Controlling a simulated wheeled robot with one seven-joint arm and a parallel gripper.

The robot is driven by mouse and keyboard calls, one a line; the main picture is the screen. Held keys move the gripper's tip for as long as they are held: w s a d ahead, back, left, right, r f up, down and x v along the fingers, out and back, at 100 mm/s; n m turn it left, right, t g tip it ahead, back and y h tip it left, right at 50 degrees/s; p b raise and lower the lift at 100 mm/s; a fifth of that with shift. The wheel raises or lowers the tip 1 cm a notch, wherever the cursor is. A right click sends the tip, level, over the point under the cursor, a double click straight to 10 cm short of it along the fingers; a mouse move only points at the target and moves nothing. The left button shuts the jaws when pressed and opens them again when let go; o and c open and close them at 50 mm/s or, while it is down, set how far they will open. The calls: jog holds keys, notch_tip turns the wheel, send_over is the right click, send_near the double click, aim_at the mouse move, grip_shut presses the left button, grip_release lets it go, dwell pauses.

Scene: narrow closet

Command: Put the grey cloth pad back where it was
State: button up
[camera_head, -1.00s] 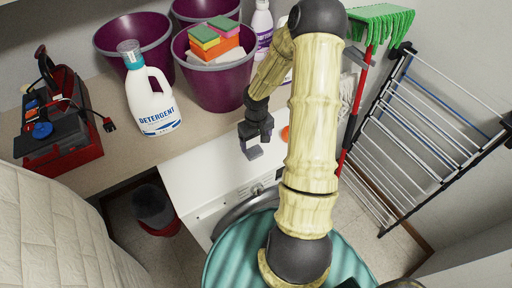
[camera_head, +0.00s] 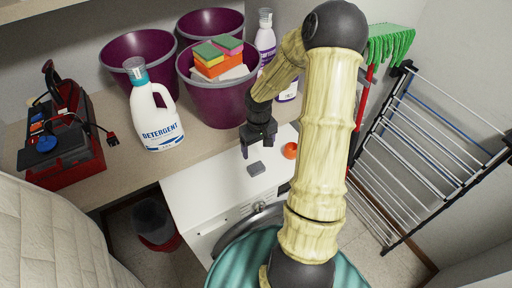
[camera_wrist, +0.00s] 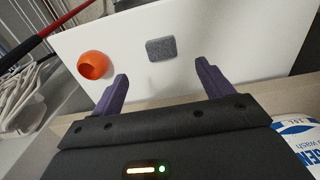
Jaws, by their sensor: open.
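The grey cloth pad (camera_head: 256,168) lies on the white top of the washing machine (camera_head: 205,187), left of an orange round thing (camera_head: 290,150). In the wrist view the pad (camera_wrist: 161,48) lies flat beyond the fingertips, between their lines, with the orange thing (camera_wrist: 93,65) to its left. My gripper (camera_head: 259,148) is open and empty. It is just behind and above the pad and apart from it. In the wrist view both fingers of my gripper (camera_wrist: 163,72) stand wide apart.
The detergent bottle (camera_head: 154,110) stands on the counter to the left. A purple bucket (camera_head: 219,97) with sponges (camera_head: 217,60) and a cloth is behind my gripper. A drying rack (camera_head: 430,145) and green mop (camera_head: 391,43) are at the right.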

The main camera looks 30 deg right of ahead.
jog(key=s+a+r+t, duration=0.2)
jog(key=s+a+r, duration=0.9)
jog(key=a+r, duration=0.1)
jog(key=shift+a+r+t, duration=0.2)
jog(key=shift+a+t, duration=0.1)
jog(key=shift+a, duration=0.45)
